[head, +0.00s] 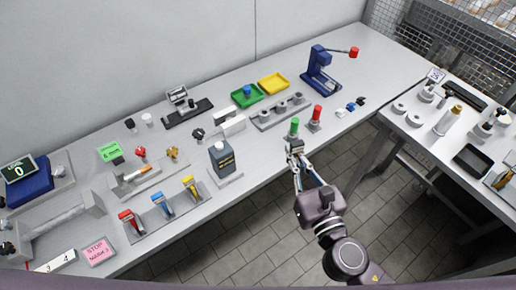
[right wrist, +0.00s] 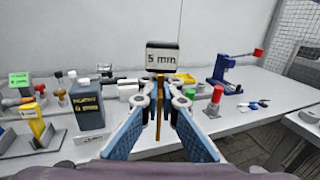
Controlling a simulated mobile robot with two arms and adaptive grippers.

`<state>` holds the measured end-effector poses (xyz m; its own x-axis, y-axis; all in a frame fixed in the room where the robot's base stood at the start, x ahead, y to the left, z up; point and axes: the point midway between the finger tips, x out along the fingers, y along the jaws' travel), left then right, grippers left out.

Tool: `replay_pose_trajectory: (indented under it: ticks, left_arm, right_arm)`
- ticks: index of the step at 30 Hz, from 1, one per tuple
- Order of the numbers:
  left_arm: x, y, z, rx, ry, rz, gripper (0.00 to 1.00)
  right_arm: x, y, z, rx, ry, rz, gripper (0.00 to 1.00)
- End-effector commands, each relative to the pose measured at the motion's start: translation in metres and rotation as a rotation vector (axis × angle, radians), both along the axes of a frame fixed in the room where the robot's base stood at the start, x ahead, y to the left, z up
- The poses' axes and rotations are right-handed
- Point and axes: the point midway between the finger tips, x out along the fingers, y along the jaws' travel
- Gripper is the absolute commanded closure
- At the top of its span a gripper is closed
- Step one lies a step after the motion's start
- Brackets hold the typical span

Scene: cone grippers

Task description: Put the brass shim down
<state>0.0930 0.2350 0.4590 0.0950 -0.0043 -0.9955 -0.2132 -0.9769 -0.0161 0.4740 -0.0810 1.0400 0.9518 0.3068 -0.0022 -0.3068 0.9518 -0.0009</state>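My right gripper (head: 295,155) reaches over the front edge of the bench, near the green-topped post. In the right wrist view its two fingers (right wrist: 160,97) close in on a thin upright brass shim (right wrist: 159,115). The shim has a dark-edged tag (right wrist: 162,57) at its top reading "5 mm". The shim looks held upright between the fingertips. In the head view the shim is small and hard to make out at the fingertips. My left gripper is not in view.
A green-topped post (head: 294,128) and a red-topped post (head: 316,116) stand close to my right gripper. A dark bottle (head: 221,158) stands to the left on a pale base. A grey block with several round parts (head: 279,111) lies behind. Bare bench shows near the front edge.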

Motion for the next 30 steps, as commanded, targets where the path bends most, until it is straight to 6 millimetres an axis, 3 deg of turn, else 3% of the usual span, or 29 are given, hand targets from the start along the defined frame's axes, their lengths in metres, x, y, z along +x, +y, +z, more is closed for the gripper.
replay_pose_trajectory:
  ticks: [1,10,15,21,25,30]
  left_arm:
    - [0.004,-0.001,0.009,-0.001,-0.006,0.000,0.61]
    - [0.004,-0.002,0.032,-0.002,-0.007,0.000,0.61]
    - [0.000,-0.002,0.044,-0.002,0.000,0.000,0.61]
    - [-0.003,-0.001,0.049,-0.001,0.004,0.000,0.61]
    - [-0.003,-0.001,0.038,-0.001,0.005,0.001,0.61]
    - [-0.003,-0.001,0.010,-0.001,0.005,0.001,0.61]
  right_arm:
    - [0.013,0.011,0.009,-0.004,-0.009,0.034,1.00]
    - [0.080,0.060,0.027,-0.006,-0.006,0.204,1.00]
    - [0.117,0.075,0.043,-0.004,-0.003,0.273,1.00]
    - [0.143,0.081,0.055,0.000,0.000,0.311,1.00]
    - [0.147,0.082,0.039,0.004,0.005,0.317,1.00]
    - [0.146,0.082,-0.003,0.005,0.005,0.316,1.00]
